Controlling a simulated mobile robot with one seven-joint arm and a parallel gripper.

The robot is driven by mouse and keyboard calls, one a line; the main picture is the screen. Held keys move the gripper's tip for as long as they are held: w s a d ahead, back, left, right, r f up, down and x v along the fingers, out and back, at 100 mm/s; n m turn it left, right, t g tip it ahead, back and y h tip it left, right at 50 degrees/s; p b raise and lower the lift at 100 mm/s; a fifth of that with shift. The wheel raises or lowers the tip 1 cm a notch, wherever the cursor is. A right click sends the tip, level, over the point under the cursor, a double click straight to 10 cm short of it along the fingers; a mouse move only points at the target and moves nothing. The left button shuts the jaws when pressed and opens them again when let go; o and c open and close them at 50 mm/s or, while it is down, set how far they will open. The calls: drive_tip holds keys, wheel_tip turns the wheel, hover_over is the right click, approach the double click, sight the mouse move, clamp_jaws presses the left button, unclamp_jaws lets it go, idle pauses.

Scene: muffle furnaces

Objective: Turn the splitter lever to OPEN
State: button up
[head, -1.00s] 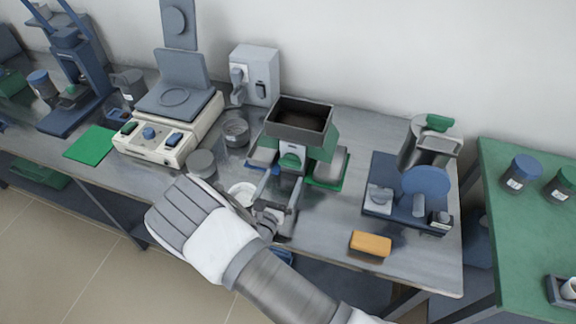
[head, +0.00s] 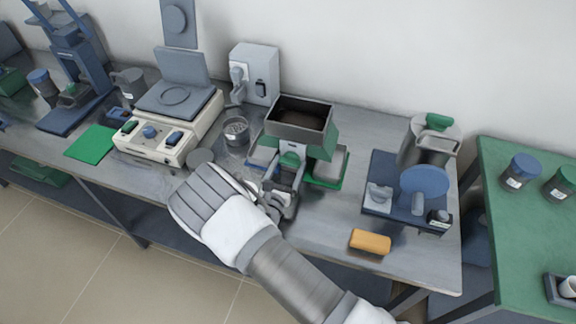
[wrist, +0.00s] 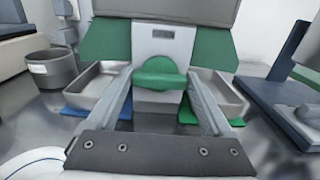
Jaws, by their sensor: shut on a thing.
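The splitter (head: 302,117) stands on the bench, with a dark open hopper on top and green sides. In the wrist view, its green lever (wrist: 160,74) sits low on the grey front plate (wrist: 158,42), below a small dark label too small to read. The lever's wide part lies roughly level. My gripper (wrist: 159,82) reaches in from the front, with one grey finger at each side of the lever, closed on it. In the head view, my gripper (head: 288,168) is at the splitter's front and mostly hides the lever.
Metal pans flank the splitter front, the left pan (wrist: 97,88) on a blue base and the right pan (wrist: 218,92) on a green one. A mesh-like cup (head: 236,131) stands to the left. A yellow block (head: 370,242) lies at front right, with clear bench around it.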

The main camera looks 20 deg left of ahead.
drive_tip(key=shift+c, duration=1.2)
drive_tip(key=m+b, duration=0.1)
drive_tip(key=m, duration=0.1)
drive_tip(key=m+b, duration=0.2)
drive_tip(key=m, duration=0.1)
drive_tip(key=shift+d+f, duration=0.1)
drive_tip(key=shift+f, duration=0.1)
drive_tip(key=m+b, duration=0.3)
drive_tip(key=m, duration=0.1)
drive_tip(key=shift+d+f+b, duration=0.1)
drive_tip(key=shift+b, duration=0.3)
drive_tip(key=m+b, duration=0.5)
drive_tip(key=b, duration=0.1)
drive_tip(key=shift+f+m, duration=0.15)
drive_tip(key=shift+m, duration=0.25)
drive_tip(key=m+b, duration=0.2)
drive_tip(key=shift+b, duration=0.4)
drive_tip(key=shift+m+b, duration=0.5)
drive_tip(key=shift+b, duration=0.2)
drive_tip(key=shift+r, duration=0.25)
